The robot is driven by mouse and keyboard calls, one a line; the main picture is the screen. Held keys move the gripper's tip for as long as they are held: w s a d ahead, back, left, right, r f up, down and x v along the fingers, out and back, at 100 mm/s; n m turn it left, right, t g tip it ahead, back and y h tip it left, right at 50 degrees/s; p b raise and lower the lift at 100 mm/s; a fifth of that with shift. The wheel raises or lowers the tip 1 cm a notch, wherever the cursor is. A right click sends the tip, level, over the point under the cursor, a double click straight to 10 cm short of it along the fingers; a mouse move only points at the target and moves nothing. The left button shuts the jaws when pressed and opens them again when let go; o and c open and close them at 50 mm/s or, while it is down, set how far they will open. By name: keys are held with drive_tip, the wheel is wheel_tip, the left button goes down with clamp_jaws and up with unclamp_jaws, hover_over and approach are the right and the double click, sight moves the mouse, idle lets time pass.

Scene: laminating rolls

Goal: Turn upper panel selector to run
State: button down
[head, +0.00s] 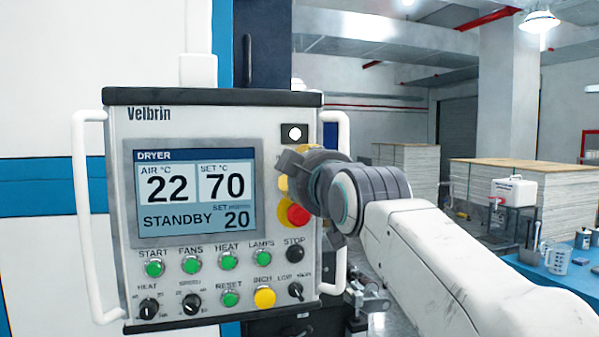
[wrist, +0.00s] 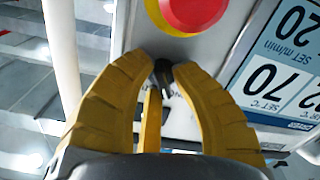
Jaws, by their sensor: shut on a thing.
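The control panel (head: 217,120) labelled Velbrin fills the left of the head view. Its display (head: 194,190) reads DRYER, air 22, set 70 and STANDBY. My gripper (wrist: 161,76) reaches the panel's right side from the right, above the red stop button (head: 298,214). In the wrist view, which looks inverted, its yellow fingers close on a small black selector (wrist: 163,66) near the red button (wrist: 195,8) with its yellow ring. In the head view my wrist hides that selector. Its pointing direction and labels cannot be read.
A row of green buttons (head: 191,264) and black lower selectors (head: 149,307) lies below the display. A white handle (head: 334,265) runs along the panel's right edge, close to my wrist. Pallet stacks (head: 523,205) and a blue table (head: 560,273) stand at right.

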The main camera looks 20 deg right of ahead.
drive_tip(key=shift+r, duration=0.1)
idle(0.3)
drive_tip(key=shift+m+b, duration=1)
drive_tip(key=shift+b, duration=0.2)
drive_tip(key=m+b, duration=0.1)
drive_tip(key=m, duration=0.1)
drive_tip(key=shift+m, duration=0.3)
drive_tip(key=m+b, duration=0.1)
drive_tip(key=m, duration=0.3)
drive_tip(key=shift+f+m, duration=0.2)
drive_tip(key=shift+m, duration=1.4)
drive_tip(key=c, duration=1.2)
unclamp_jaws()
drive_tip(key=shift+w+d+f, duration=0.1)
